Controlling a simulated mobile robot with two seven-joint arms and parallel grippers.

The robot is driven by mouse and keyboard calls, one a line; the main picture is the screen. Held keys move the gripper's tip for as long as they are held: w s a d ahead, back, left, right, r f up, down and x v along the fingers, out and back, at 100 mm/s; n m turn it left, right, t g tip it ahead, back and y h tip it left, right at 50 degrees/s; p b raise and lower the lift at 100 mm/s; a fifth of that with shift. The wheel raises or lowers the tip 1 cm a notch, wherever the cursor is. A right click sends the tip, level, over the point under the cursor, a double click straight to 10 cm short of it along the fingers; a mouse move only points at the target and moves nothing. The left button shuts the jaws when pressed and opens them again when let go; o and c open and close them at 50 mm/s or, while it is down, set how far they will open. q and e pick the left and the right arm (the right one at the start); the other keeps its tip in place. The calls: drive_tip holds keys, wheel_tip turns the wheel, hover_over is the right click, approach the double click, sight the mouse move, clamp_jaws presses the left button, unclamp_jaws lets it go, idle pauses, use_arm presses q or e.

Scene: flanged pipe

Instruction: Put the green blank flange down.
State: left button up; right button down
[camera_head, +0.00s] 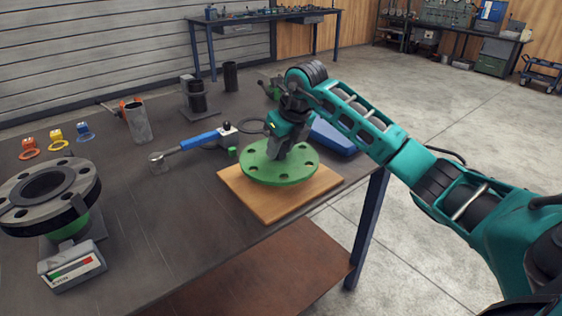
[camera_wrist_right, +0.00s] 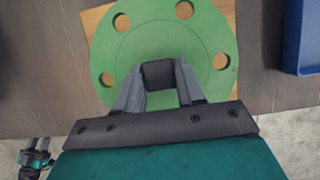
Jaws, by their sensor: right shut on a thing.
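The green blank flange (camera_head: 270,172) is a flat round disc with bolt holes around its rim. It is level over the wooden board (camera_head: 262,208); I cannot tell whether it rests on it or is slightly above. My right gripper (camera_head: 281,147) points down at the flange's middle. In the right wrist view, its two grey fingers (camera_wrist_right: 157,88) are shut on a dark block-like handle at the middle of the flange (camera_wrist_right: 125,45). A small teal and black part at the lower left of that view looks like my left gripper (camera_wrist_right: 36,156); its jaws are unclear.
A flanged pipe end (camera_head: 45,193) stands at the left, with a small gauge box (camera_head: 72,268) in front. A blue-handled wrench (camera_head: 195,141) lies left of the board. A blue tray (camera_head: 332,138) is behind it. The front middle of the dark table is clear.

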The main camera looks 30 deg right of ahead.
sight(282, 156)
drive_tip(key=shift+f, duration=1.95)
drive_tip(key=c, duration=1.1)
unclamp_jaws()
drive_tip(key=shift+f+b, duration=0.3)
drive_tip(key=shift+c, duration=0.2)
drive_tip(key=o, duration=0.5)
drive_tip(key=shift+c, duration=0.2)
drive_tip(key=shift+r, duration=0.1)
drive_tip(key=shift+r, duration=0.25)
drive_tip(key=p+v, duration=0.1)
drive_tip(key=v, duration=1)
drive_tip(key=shift+s+r, duration=0.2)
drive_tip(key=shift+r, duration=0.15)
